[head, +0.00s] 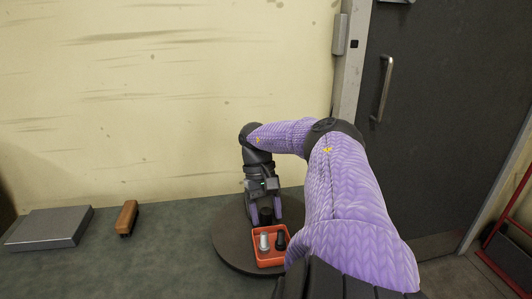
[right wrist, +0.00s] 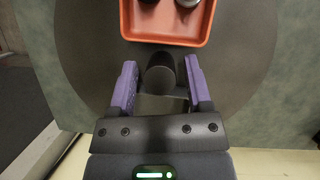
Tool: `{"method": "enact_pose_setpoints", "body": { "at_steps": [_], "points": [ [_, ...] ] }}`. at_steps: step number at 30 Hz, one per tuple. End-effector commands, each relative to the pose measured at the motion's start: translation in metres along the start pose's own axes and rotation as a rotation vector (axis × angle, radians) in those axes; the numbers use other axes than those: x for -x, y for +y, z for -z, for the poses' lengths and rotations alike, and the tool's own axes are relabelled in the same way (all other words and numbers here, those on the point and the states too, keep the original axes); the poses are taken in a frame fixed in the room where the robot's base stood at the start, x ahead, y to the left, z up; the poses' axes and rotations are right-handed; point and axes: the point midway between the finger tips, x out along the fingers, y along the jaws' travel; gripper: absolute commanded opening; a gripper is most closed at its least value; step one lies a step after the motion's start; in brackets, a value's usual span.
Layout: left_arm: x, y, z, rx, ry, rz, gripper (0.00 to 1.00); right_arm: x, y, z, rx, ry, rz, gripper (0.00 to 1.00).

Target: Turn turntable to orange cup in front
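A dark round turntable (head: 228,243) lies on the bench; its plate also shows in the right wrist view (right wrist: 85,45). A shallow orange tray (head: 270,263) sits on its near side, holding a silver piece (head: 264,241) and a black piece (head: 281,240). I see no orange cup. A dark upright peg (head: 265,214) stands behind the tray. My right gripper (head: 265,219) points down with its purple fingers on either side of the peg. In the right wrist view, gaps show between the fingers and the peg (right wrist: 160,76). My left gripper is not in view.
A grey metal box (head: 48,228) and a brown wooden block (head: 127,218) lie on the bench (head: 165,250) at the left. Bare bench lies between the block and the turntable. A wall stands behind, with a dark door (head: 440,130) at the right.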

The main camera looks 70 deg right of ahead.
Motion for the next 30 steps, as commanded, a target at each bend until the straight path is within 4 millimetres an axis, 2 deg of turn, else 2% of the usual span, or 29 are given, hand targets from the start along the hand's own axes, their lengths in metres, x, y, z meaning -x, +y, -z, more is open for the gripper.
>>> {"method": "enact_pose_setpoints", "body": {
  "at_steps": [11,20,22,24,30],
  "points": [
    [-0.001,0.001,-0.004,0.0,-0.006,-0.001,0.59,0.003,-0.001,0.0,0.001,0.0,0.002,0.76],
    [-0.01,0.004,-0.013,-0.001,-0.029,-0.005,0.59,0.046,-0.003,0.002,0.006,0.004,0.009,0.76],
    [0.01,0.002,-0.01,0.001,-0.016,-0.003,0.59,0.062,0.001,-0.003,-0.003,0.002,0.02,0.76],
    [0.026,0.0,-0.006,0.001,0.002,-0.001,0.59,0.069,0.003,-0.004,-0.007,0.005,0.025,0.76],
    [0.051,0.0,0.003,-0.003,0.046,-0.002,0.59,0.077,0.001,-0.002,-0.003,0.001,0.013,0.76]
  ]
}}
